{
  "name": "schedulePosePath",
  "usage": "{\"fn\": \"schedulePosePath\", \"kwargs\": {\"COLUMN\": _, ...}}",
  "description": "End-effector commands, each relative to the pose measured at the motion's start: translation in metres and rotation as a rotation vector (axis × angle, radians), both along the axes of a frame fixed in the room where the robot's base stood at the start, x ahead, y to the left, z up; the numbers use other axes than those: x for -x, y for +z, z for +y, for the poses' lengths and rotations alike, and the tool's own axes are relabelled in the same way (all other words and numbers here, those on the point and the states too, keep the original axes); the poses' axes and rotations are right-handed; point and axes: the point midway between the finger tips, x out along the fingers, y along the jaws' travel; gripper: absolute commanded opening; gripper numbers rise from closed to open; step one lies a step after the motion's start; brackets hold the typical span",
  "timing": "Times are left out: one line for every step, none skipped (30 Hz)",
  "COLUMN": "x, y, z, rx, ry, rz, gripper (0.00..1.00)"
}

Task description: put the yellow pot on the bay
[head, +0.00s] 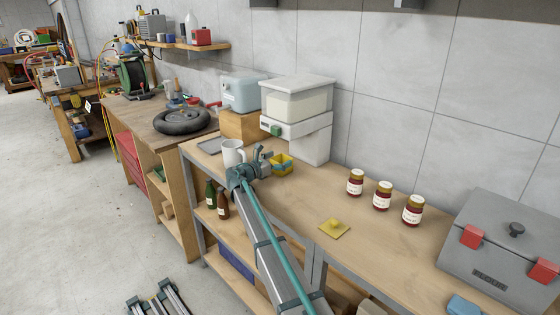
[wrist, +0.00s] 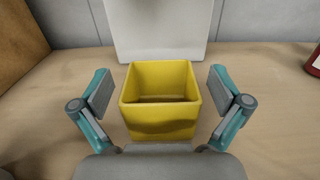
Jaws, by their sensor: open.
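The yellow pot (head: 284,165) is a small square open-topped pot, upright on the wooden workbench. In the wrist view the yellow pot (wrist: 160,122) sits centred between the two fingers, with a gap on each side. My gripper (head: 267,162) is open, just left of the pot in the head view, and holds nothing. A flat grey rectangular piece (head: 210,146) lies at the bench's left end; I cannot tell whether it is the bay. A yellow square lid with a knob (head: 334,229) lies nearer on the bench.
A white mug (head: 233,153) stands close to my gripper. A white dispenser (head: 311,142) stands behind the pot. Several red jars (head: 383,196) and a grey toolbox (head: 507,250) are to the right. The bench around the lid is clear.

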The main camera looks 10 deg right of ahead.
Motion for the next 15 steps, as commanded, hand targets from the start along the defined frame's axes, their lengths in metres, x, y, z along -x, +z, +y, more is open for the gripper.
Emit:
{"fn": "schedulePosePath", "kwargs": {"x": 0.004, "y": -0.001, "z": 0.005, "rx": 0.000, "ry": 0.002, "rz": 0.000, "gripper": 0.99}}
{"fn": "schedulePosePath", "kwargs": {"x": 0.006, "y": -0.001, "z": 0.008, "rx": 0.000, "ry": 0.002, "rz": 0.000, "gripper": 0.99}}
{"fn": "schedulePosePath", "kwargs": {"x": 0.009, "y": -0.002, "z": 0.012, "rx": 0.000, "ry": 0.002, "rz": 0.000, "gripper": 0.99}}
{"fn": "schedulePosePath", "kwargs": {"x": 0.012, "y": -0.002, "z": 0.016, "rx": 0.000, "ry": 0.002, "rz": 0.000, "gripper": 0.99}}
{"fn": "schedulePosePath", "kwargs": {"x": 0.015, "y": -0.002, "z": 0.020, "rx": 0.000, "ry": 0.003, "rz": 0.000, "gripper": 0.99}}
{"fn": "schedulePosePath", "kwargs": {"x": 0.020, "y": -0.002, "z": 0.027, "rx": 0.000, "ry": 0.003, "rz": 0.000, "gripper": 0.99}}
{"fn": "schedulePosePath", "kwargs": {"x": 0.023, "y": -0.002, "z": 0.032, "rx": 0.000, "ry": 0.003, "rz": 0.000, "gripper": 0.99}}
{"fn": "schedulePosePath", "kwargs": {"x": 0.027, "y": -0.002, "z": 0.036, "rx": 0.000, "ry": 0.003, "rz": 0.000, "gripper": 0.99}}
{"fn": "schedulePosePath", "kwargs": {"x": 0.031, "y": -0.002, "z": 0.043, "rx": 0.000, "ry": 0.003, "rz": 0.000, "gripper": 0.99}}
{"fn": "schedulePosePath", "kwargs": {"x": 0.035, "y": -0.002, "z": 0.048, "rx": 0.000, "ry": 0.004, "rz": 0.000, "gripper": 0.99}}
{"fn": "schedulePosePath", "kwargs": {"x": 0.038, "y": -0.002, "z": 0.053, "rx": 0.000, "ry": 0.003, "rz": 0.000, "gripper": 0.99}}
{"fn": "schedulePosePath", "kwargs": {"x": 0.042, "y": -0.002, "z": 0.059, "rx": 0.000, "ry": 0.002, "rz": 0.000, "gripper": 0.99}}
{"fn": "schedulePosePath", "kwargs": {"x": 0.046, "y": -0.002, "z": 0.064, "rx": 0.000, "ry": 0.003, "rz": 0.000, "gripper": 0.99}}
{"fn": "schedulePosePath", "kwargs": {"x": 0.049, "y": -0.002, "z": 0.068, "rx": 0.000, "ry": 0.003, "rz": 0.000, "gripper": 0.99}}
{"fn": "schedulePosePath", "kwargs": {"x": 0.052, "y": -0.002, "z": 0.074, "rx": 0.000, "ry": 0.003, "rz": 0.000, "gripper": 0.99}}
